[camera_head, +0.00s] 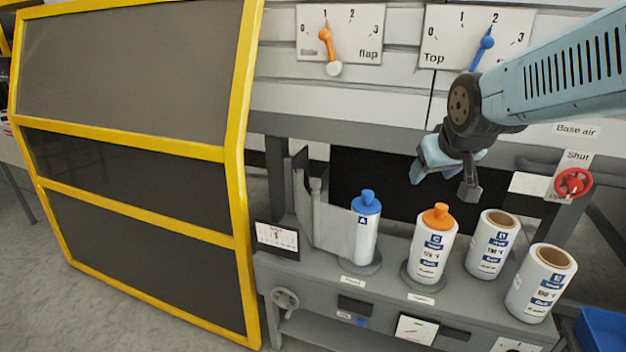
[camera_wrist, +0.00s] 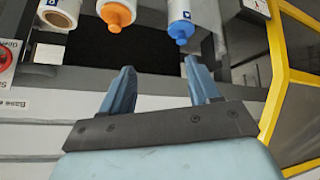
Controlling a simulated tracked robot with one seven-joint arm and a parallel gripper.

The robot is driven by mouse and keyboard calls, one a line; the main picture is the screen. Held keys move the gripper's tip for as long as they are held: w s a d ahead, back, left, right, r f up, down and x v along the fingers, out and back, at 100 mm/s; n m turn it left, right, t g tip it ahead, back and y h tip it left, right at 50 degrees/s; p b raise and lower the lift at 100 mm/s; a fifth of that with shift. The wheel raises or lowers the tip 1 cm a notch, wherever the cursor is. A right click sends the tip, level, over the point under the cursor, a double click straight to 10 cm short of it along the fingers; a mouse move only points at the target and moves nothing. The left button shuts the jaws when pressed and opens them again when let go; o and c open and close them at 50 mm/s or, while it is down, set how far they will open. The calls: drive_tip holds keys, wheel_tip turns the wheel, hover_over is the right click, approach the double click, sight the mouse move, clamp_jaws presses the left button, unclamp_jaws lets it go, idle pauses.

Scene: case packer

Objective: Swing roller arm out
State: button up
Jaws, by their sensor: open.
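My gripper (camera_head: 443,182) is open and empty, in the air above and behind the orange-capped roll; its two fingers also show spread in the wrist view (camera_wrist: 160,76). A grey upright bracket with a flat plate (camera_head: 318,215), which looks like the roller arm, stands on the grey bench left of the blue-capped roll. The gripper is well to its right, not touching it. The blue-capped roll (camera_head: 364,230) and the orange-capped roll (camera_head: 430,248) stand upright on round bases.
Two uncapped white rolls (camera_head: 490,246) (camera_head: 540,284) stand at right on the bench (camera_head: 385,290). A yellow-framed guard (camera_head: 240,150) borders the left. Dials with an orange pointer (camera_head: 325,36) and a blue pointer (camera_head: 485,42) are above. A red valve wheel (camera_head: 572,183) is at right.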

drive_tip(key=w+a+f+n+t, duration=0.1)
drive_tip(key=w+a+f+n, duration=0.2)
drive_tip(key=w, duration=0.5)
drive_tip(key=t+y, duration=0.8)
approach(318, 185)
drive_tip(key=x, duration=1.2)
drive_tip(key=shift+w, duration=0.1)
drive_tip(key=shift+c, duration=0.3)
